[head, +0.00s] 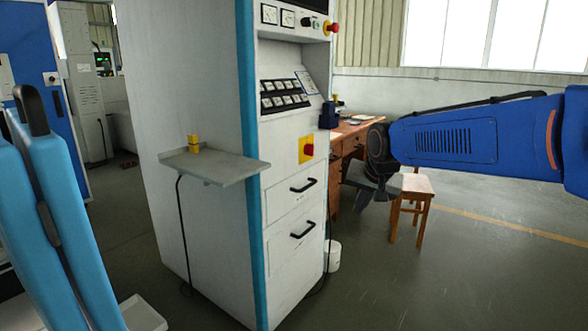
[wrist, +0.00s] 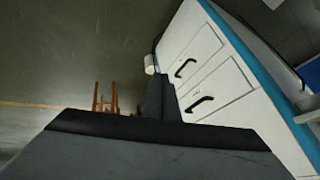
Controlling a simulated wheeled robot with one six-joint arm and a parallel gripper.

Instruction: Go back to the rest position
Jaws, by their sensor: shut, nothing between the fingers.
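My arm reaches in from the right in the head view. My gripper (head: 364,202) hangs at its end, in front of the wooden desk and chair and to the right of the white machine cabinet. In the wrist view my gripper (wrist: 158,82) shows as dark fingers close together, with nothing seen between them. It is apart from the cabinet and touches nothing that I can see.
The white cabinet (head: 205,240) has drawers and a side shelf (head: 215,166) bearing a small yellow item (head: 193,143). A chair (head: 412,190) and desk (head: 350,130) stand behind my gripper. A white bucket (head: 334,256) sits by the cabinet. Floor at lower right is clear.

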